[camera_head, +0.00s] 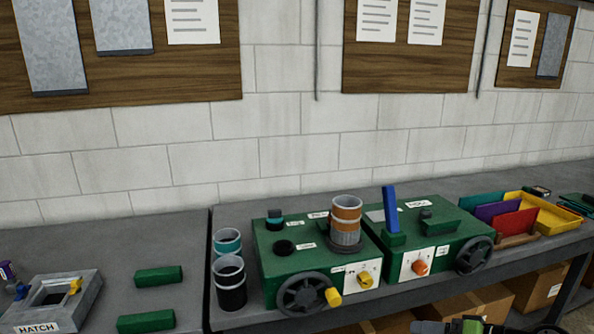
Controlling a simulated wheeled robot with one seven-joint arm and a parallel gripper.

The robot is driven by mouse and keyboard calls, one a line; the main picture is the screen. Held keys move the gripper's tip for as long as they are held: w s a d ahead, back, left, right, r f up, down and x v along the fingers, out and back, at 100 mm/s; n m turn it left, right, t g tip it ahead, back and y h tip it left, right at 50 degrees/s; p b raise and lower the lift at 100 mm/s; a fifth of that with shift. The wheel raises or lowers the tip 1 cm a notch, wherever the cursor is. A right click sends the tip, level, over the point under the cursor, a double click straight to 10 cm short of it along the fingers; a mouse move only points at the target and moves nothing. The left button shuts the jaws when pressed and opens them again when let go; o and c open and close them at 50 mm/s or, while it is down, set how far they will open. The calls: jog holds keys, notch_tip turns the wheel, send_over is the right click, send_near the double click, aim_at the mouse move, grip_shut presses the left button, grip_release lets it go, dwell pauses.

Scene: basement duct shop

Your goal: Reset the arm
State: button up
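Dark parts with a bright green piece, which look like my gripper (472,325), show at the bottom edge, right of centre. They are mostly cut off by the frame, so the fingers cannot be made out. They are in front of the bench, below the right green machine (440,212). That machine has an upright blue lever (390,211), an orange knob on a white plate and a dark handwheel. Nothing visible is held.
A left green machine (282,262) carries an orange-banded cylinder (345,220). Two cups (230,283) stand beside it. Two green blocks (158,276) and a grey hatch frame (88,289) lie left. A yellow tray (555,218) stands right. Cardboard boxes (541,287) sit below.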

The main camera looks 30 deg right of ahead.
jog(key=w+a+r+n+g+h+p, duration=0.1)
jog(key=w+a+r+n+g, duration=0.2)
jog(key=a, duration=0.6)
jog(key=w+a+r+n+g+p, duration=0.15)
jog(key=w+a+g, duration=0.25)
jog(key=a, duration=0.5)
jog(key=s+a+r+n+h, duration=0.1)
jog(key=s+a+r, duration=0.2)
jog(key=s+a, duration=0.3)
jog(key=s+a+r+n+t+h, duration=0.1)
jog(key=s+a+r+n+h, duration=0.1)
jog(key=s+a+r, duration=0.2)
jog(key=s+a, duration=0.2)
jog(key=a, duration=0.1)
jog(key=shift+s+p, duration=0.2)
jog(key=shift+p, duration=0.2)
